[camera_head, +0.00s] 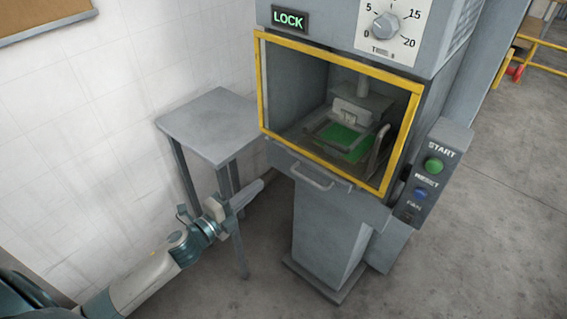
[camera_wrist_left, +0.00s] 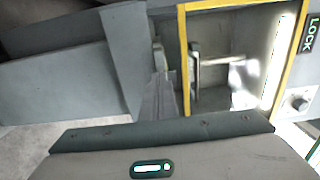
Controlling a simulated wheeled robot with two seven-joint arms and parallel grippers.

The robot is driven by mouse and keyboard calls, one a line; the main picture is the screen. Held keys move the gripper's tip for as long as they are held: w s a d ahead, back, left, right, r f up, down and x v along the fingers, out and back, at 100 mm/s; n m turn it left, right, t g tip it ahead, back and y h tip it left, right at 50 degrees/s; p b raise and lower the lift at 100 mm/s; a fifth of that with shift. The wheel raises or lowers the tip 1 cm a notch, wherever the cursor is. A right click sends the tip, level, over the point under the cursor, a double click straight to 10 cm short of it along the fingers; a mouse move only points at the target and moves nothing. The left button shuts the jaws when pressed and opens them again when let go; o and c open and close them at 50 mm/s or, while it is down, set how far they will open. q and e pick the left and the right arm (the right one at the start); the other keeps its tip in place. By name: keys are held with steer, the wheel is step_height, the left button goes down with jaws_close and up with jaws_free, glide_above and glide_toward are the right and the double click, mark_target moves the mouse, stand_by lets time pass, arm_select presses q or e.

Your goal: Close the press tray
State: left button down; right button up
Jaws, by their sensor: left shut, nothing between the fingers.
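The grey press (camera_head: 330,215) stands in the middle of the head view. Its tray front (camera_head: 345,182), with a curved metal handle (camera_head: 311,179), sits just below the yellow window frame and looks close to flush with the body. The handle also shows in the left wrist view (camera_wrist_left: 158,60). My left gripper (camera_head: 258,188) is shut and empty, to the left of the handle and apart from it in the head view. Its fingers (camera_wrist_left: 160,92) point toward the tray front in the wrist view. My right gripper is out of view.
Inside the yellow frame (camera_head: 262,85) lies a green piece (camera_head: 345,143) in a metal fixture. A grey side table (camera_head: 212,118) stands left of the press, close to my left arm. A button box (camera_head: 430,175) is on the right. Floor in front is clear.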

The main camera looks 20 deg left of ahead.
mark_target(291, 157)
arm_select(q)
steer(key=p+x, duration=0.4)
steer(key=x, duration=0.8)
steer(key=shift+w+d, duration=0.1)
steer(key=shift+w, duration=0.2)
steer(key=x, duration=0.3)
steer(key=shift+w+d+b, duration=0.1)
steer(key=shift+w+b, duration=0.1)
steer(key=shift+b, duration=0.2)
steer(key=shift+r, duration=0.2)
